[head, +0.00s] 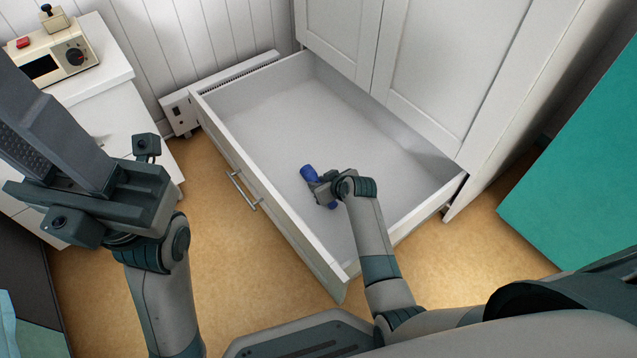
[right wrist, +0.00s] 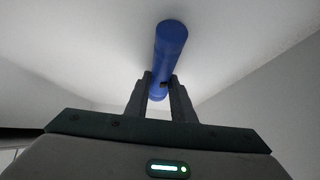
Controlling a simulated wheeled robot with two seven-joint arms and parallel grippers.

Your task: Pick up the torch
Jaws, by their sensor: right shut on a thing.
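The torch (head: 308,173) is a blue cylinder in the open white drawer (head: 290,115). My right gripper (head: 324,188) reaches into the drawer and is shut on the torch's middle, with blue showing on both sides of the jaws. In the right wrist view the torch (right wrist: 170,45) sits between the two dark fingers (right wrist: 160,90), its longer part pointing away and its lower end partly hidden by them. I cannot tell whether it touches the drawer floor. My left gripper (head: 60,150) is large at the left, outside the drawer; its fingertips are not clear.
The drawer is otherwise empty, with raised walls all round and a handle (head: 243,190) on its front. White cabinet doors (head: 440,75) stand behind it. A white side cabinet (head: 110,80) with a cream appliance (head: 60,55) is at upper left. A teal panel (head: 580,170) stands at right.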

